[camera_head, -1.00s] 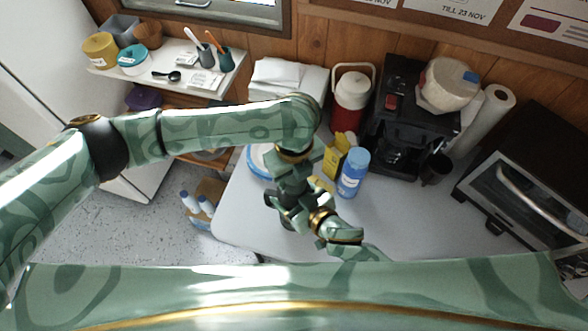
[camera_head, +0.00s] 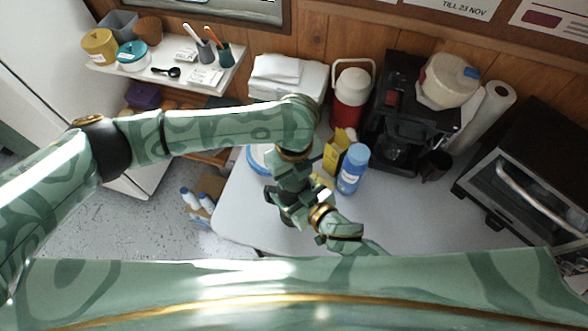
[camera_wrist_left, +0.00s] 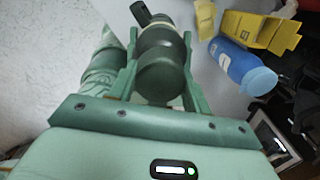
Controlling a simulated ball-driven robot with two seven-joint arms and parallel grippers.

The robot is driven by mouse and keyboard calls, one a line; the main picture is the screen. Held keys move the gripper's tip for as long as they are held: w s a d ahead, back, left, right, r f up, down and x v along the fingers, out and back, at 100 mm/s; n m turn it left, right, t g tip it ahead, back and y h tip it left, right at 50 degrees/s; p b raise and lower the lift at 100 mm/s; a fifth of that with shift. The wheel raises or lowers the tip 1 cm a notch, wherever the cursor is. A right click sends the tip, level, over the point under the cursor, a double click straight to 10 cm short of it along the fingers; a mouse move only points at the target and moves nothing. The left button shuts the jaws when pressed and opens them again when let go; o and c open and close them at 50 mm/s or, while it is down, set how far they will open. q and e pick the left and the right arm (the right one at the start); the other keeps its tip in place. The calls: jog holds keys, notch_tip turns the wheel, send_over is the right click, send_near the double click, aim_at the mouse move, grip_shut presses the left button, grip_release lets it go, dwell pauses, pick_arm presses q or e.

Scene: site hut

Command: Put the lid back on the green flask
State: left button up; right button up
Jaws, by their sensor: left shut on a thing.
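My left gripper (camera_wrist_left: 161,88) is shut on a dark green rounded piece, which looks like the lid (camera_wrist_left: 160,78). In the left wrist view its fingers lie on both sides of it. Directly beyond the lid is a darker rounded body with a pale band, which looks like the green flask (camera_wrist_left: 160,45). The lid and flask look lined up from here; I cannot tell whether they touch. In the head view the left gripper (camera_head: 287,195) is over the table's left part, and my arm largely hides lid and flask.
A blue bottle (camera_head: 352,170) and a yellow box (camera_head: 335,155) stand close to the right of the gripper. A blue-rimmed white dish (camera_head: 257,160) is partly behind my arm. A red jug (camera_head: 349,100), coffee maker (camera_head: 400,120) and toaster oven (camera_head: 525,185) stand farther back and right.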

pick_arm(q)
jog(key=shift+f, duration=0.3)
pick_arm(e)
jog(key=c, duration=0.5)
pick_arm(q)
jog(key=m, duration=0.5)
jog(key=shift+m, duration=0.3)
jog(key=m, duration=0.4)
jog(key=shift+m, duration=0.3)
jog(key=o, duration=1)
jog(key=shift+c, duration=0.2)
jog(key=shift+r, duration=2.25)
